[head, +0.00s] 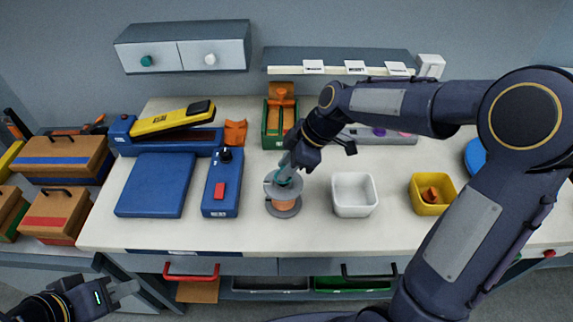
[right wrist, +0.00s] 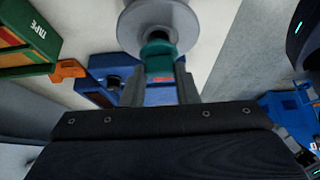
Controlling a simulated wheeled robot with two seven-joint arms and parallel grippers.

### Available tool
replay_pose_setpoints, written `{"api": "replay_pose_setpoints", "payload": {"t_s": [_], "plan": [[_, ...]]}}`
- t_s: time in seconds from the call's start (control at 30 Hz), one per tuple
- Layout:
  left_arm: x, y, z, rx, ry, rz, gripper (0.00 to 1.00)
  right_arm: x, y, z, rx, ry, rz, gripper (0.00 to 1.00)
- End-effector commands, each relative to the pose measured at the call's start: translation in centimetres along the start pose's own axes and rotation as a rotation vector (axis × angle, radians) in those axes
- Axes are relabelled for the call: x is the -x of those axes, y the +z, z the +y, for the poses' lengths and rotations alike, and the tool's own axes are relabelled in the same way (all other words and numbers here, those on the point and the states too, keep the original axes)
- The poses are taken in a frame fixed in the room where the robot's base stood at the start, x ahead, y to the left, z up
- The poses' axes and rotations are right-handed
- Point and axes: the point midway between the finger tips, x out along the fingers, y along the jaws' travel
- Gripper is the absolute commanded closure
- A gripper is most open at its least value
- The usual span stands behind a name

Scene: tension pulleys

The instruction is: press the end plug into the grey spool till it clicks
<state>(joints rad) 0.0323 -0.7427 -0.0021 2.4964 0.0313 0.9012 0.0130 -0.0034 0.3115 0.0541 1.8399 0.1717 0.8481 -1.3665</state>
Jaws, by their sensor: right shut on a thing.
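The grey spool (head: 285,205) with a copper-coloured winding stands on the worktop near its front middle. In the right wrist view its grey flange (right wrist: 132,28) is at the top. The teal end plug (right wrist: 160,62) is between the fingers of my right gripper (right wrist: 160,80), which is shut on it. The plug meets the middle of the flange; how deep it sits is hidden. In the head view the right gripper (head: 285,168) is directly over the spool and partly hides the plug. My left gripper (head: 124,289) is low at the left, away from the spool; its finger gap is unclear.
A blue box with a red button (head: 220,190) stands left of the spool. A white bin (head: 353,208) is close on the right, with a yellow bin (head: 417,205) beyond. A green box (head: 272,138) is behind. The worktop in front of the spool is clear.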

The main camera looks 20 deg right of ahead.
Motion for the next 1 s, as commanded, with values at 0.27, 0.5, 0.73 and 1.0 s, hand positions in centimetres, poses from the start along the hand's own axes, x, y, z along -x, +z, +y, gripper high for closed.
{"api": "replay_pose_setpoints", "payload": {"t_s": [0.27,0.5,0.73,1.0], "plan": [[-0.9,0.5,-0.4,0.000,0.000,0.000,0.71,-0.9,0.6,0.0,0.000,0.000,0.000,0.93],[-1.6,0.8,-0.7,0.000,0.000,0.000,0.71,-1.7,1.0,0.0,0.000,0.000,0.000,0.93],[-1.7,0.9,-0.8,0.000,0.000,0.000,0.71,-1.8,1.1,0.0,0.000,0.000,0.000,0.93],[-1.9,0.9,-0.8,0.000,0.000,0.000,0.71,-2.0,1.1,0.0,0.000,0.000,0.000,0.93]]}}
